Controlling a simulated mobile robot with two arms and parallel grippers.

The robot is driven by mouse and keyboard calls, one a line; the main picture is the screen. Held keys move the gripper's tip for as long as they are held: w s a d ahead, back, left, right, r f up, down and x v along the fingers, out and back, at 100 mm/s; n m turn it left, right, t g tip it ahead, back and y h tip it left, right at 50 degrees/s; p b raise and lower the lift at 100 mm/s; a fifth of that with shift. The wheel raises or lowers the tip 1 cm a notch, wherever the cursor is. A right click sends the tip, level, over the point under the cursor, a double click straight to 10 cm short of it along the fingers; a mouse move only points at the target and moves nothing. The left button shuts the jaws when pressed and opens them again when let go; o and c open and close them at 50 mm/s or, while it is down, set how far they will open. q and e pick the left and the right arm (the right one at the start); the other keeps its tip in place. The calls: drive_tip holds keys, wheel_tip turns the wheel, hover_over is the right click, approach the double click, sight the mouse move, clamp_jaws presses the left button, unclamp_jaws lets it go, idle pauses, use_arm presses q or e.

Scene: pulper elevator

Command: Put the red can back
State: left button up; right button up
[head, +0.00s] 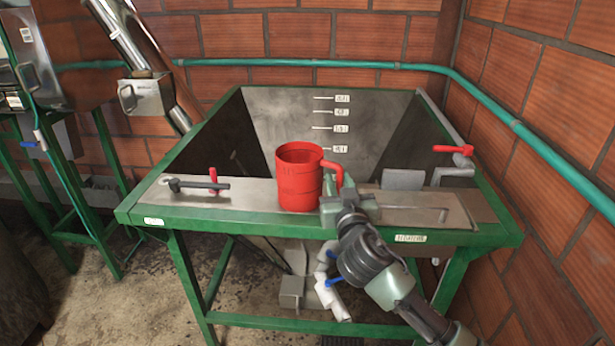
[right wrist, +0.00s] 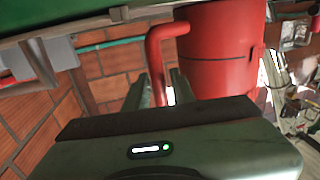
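The red can (head: 299,180), a cylinder with a side handle, is upright at the metal ledge along the front of the hopper. I cannot tell for sure whether its base touches the ledge. My right gripper (head: 337,205) is at its handle, on the can's right side. In the right wrist view the red can (right wrist: 222,45) fills the upper right, and its handle runs between my two close-set fingers (right wrist: 162,88), which appear shut on it. My left gripper is not in view.
The green-framed hopper (head: 318,234) has a sloped basin with level marks. A black-handled lever (head: 198,185) lies left on the ledge, and a red valve handle (head: 453,149) is at the right rim. A teal pipe (head: 520,140) runs along the brick wall.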

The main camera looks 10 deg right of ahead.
drive_tip(key=shift+w+d, duration=0.1)
drive_tip(key=shift+w, duration=1.15)
clamp_jaws()
idle(0.4)
